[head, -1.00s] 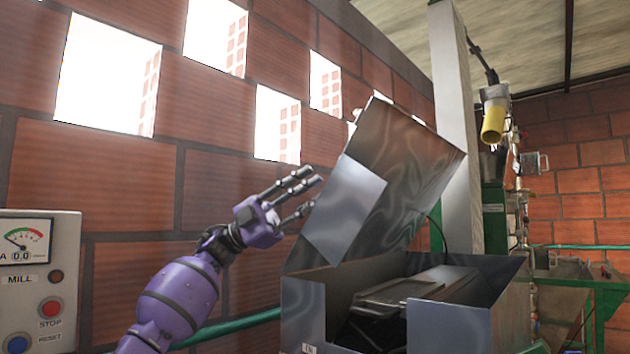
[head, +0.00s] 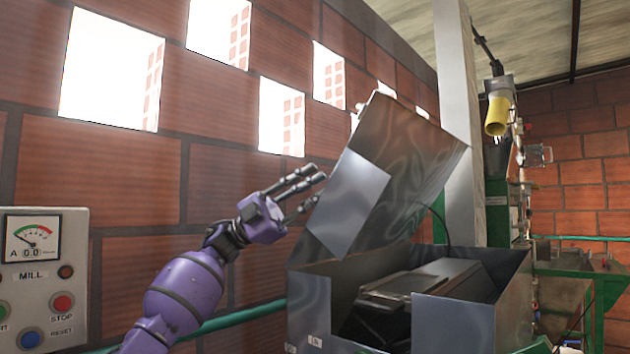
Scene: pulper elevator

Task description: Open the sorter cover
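The sorter cover (head: 400,165) is a shiny metal lid, raised and tilted up above the open metal sorter box (head: 312,298). Dark parts show inside the box. My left gripper (head: 314,190) is at the left edge of the cover, its dark fingers spread apart with a gap between them. The fingertips are close to the cover's edge; I cannot tell whether they touch it. Nothing shows between the fingers. My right gripper is not in view.
A mill control panel (head: 45,275) with a gauge and buttons is at the left. A brick wall (head: 90,165) with bright openings stands behind my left arm. A pale post (head: 460,120), a yellow cylinder (head: 497,115) and green machinery (head: 605,285) are at the right.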

